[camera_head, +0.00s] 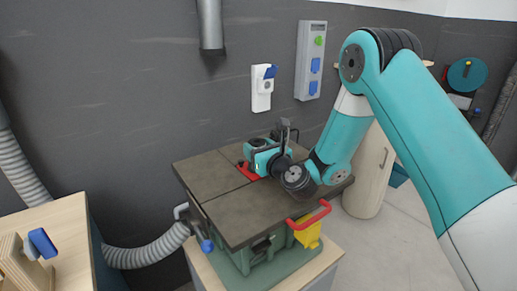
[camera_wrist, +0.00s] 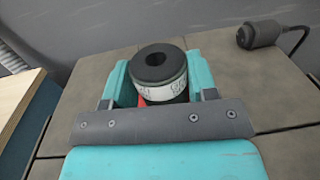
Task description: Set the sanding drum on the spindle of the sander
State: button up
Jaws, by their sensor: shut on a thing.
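My gripper (camera_head: 257,157) is shut on the sanding drum (camera_wrist: 164,88), with one teal finger on each side in the wrist view (camera_wrist: 159,80). The drum is a short upright cylinder with a black top, a round centre hole and a pale printed band. The hole looks dark, and no spindle tip shows in it. The sander (camera_head: 250,215) has a dark grey split table on a green base. My gripper is over its red insert (camera_head: 247,171), and a bit of red also shows below the drum (camera_wrist: 143,102). The spindle is hidden, and I cannot tell the drum's height above the table.
A dark cylindrical piece with a cable (camera_wrist: 262,34) is at the upper right of the wrist view. A red handle (camera_head: 309,214) and yellow part (camera_head: 308,234) are at the sander's front. A grey hose (camera_head: 148,247) runs left to a wooden bench (camera_head: 62,222). The table around my gripper is mostly clear.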

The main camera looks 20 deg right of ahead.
jog(key=shift+f+b, duration=1.05)
jog(key=shift+f, duration=0.05)
jog(key=o, duration=1.1)
